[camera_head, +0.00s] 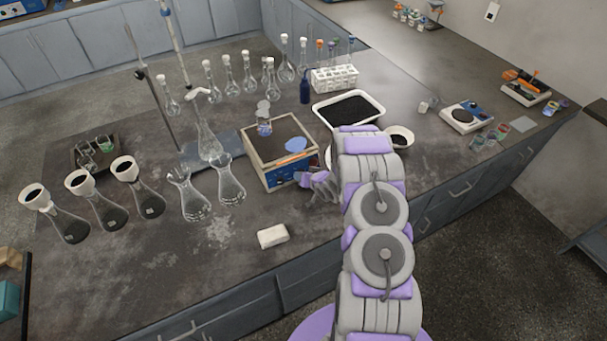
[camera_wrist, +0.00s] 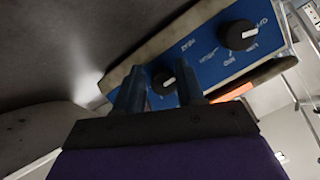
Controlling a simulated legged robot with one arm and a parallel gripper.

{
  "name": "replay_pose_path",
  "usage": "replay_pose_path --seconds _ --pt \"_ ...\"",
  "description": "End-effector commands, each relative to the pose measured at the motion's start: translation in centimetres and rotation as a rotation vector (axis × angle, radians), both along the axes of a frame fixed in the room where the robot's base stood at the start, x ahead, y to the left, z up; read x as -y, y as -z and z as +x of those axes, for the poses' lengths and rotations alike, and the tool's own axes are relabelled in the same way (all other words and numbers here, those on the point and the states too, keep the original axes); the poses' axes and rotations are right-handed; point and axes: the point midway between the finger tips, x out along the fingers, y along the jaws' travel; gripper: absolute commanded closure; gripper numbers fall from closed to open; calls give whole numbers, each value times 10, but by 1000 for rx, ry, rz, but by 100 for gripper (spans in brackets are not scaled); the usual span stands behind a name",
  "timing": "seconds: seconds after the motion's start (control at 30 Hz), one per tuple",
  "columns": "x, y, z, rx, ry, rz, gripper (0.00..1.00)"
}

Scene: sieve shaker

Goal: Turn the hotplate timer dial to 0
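The hotplate (camera_head: 258,171) is a beige box with a dark top and a blue front panel on the bench. In the wrist view its blue panel (camera_wrist: 212,58) fills the upper middle, tilted. One black dial (camera_wrist: 238,35) has OFF, LOW and MID markings around it. A second black dial (camera_wrist: 165,82) with a white pointer line shows between my fingers; its scale is mostly hidden, so its setting cannot be read. My gripper (camera_wrist: 161,84) is open, one finger on each side of this second dial; contact is unclear. In the head view my gripper (camera_head: 321,184) is by the panel's right end.

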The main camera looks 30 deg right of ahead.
Motion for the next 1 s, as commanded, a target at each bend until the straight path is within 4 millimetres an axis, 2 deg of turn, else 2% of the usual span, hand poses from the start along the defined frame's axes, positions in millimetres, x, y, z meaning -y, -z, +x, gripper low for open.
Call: replay_pose_path --seconds 0.03,0.2,0.57,0.67,1.0 --pt "1 0 0 0 2 0 59" --pt "1 -4 1 11 2 -1 43" --pt "3 -11 -1 19 3 -2 43" --pt "5 -18 -10 19 4 -2 43" --pt "12 -54 -61 19 6 -2 43"
